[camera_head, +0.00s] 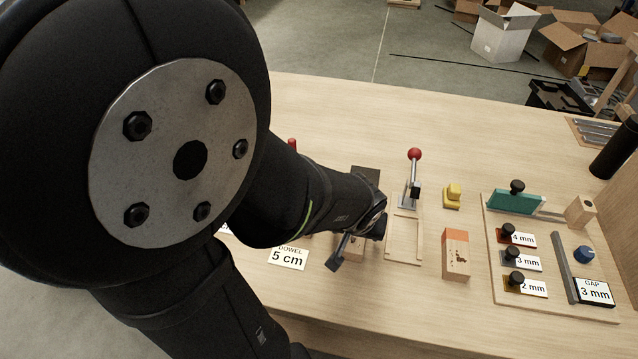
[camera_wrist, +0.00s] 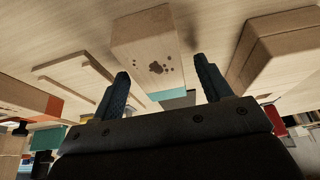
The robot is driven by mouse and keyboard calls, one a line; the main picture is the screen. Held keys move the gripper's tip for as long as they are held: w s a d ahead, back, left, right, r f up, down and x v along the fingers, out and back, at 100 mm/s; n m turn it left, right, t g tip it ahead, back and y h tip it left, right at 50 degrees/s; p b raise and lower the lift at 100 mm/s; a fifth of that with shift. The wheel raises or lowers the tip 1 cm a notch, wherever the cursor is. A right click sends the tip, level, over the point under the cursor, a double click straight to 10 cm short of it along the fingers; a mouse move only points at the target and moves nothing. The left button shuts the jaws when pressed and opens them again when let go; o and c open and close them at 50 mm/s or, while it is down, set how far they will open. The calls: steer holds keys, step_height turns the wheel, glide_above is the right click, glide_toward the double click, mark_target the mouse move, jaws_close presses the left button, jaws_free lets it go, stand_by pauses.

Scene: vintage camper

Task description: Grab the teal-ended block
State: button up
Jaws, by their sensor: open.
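The teal-ended block (camera_wrist: 150,45) is pale wood with a dark speckled mark. In the wrist view it lies between the two fingers of my gripper (camera_wrist: 161,67), with its teal end toward the gripper body. The fingers are open, one on each side, with a gap beside the block; I cannot tell how deep it sits between them. In the head view my gripper (camera_head: 356,246) is low over the bench, left of the toggle clamp. A bit of pale wood (camera_head: 352,250) shows between its fingers; the teal end is hidden there.
Further right is a board (camera_head: 545,303) with a teal tool and several labelled gauges. A yellow piece (camera_head: 453,194) sits behind.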

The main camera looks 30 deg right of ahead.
steer(key=shift+f, duration=0.2)
stand_by(0.3)
steer(key=c, duration=1.1)
